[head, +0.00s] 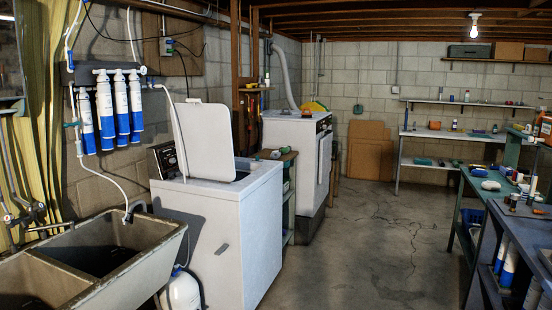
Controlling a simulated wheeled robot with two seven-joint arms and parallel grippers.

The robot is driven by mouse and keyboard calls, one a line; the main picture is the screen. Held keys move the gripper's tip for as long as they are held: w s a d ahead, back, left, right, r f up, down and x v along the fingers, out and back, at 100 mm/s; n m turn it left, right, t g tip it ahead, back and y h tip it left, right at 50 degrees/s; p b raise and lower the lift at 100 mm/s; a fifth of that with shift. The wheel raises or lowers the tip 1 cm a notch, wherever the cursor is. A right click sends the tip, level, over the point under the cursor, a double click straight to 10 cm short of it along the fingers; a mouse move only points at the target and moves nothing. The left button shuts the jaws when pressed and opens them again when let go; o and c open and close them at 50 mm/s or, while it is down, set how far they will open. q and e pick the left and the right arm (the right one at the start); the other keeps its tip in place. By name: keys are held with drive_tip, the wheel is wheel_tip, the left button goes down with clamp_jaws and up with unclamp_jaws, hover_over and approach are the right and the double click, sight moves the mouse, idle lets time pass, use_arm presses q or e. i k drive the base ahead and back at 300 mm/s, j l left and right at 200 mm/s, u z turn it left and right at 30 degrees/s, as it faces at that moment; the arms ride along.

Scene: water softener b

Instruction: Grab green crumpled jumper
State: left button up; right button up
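I cannot make out a green crumpled jumper for sure. A small green item (285,150) lies on top of the narrow shelf between the two white machines; it is too small to tell what it is. A yellow item with some green (315,106) lies on the rear white machine (291,130). The front top-loading washer (225,225) has its lid (205,140) raised, and the inside of its drum is hidden. Neither of my grippers is in view.
A double stone sink (155,258) stands at the front left under blue and white filter cartridges (122,108). Cluttered workbenches (505,187) line the right side. Shelves (470,103) and leaning cardboard (369,150) are at the back. The cracked concrete floor (375,240) between is clear.

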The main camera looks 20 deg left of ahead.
sight(284, 150)
drive_tip(key=i+l+z, duration=0.15)
drive_tip(key=i, duration=1.55)
drive_tip(key=i+u, duration=0.1)
drive_tip(key=i, duration=0.75)
drive_tip(key=i+u, duration=0.1)
drive_tip(key=i, duration=0.8)
drive_tip(key=i+l+u, duration=0.1)
drive_tip(key=i, duration=0.75)
drive_tip(key=i+u, duration=0.25)
drive_tip(key=i, duration=0.25)
drive_tip(key=i+u, duration=0.2)
drive_tip(key=i, duration=0.35)
drive_tip(key=i+l+u, duration=0.1)
drive_tip(key=i+u, duration=0.15)
drive_tip(key=i, duration=0.25)
drive_tip(key=i+l+u, duration=0.25)
drive_tip(key=i, duration=0.25)
drive_tip(key=i+l+u, duration=0.1)
drive_tip(key=i+u, duration=0.3)
drive_tip(key=i+l+u, duration=0.2)
drive_tip(key=u, duration=0.15)
drive_tip(key=i, duration=0.1)
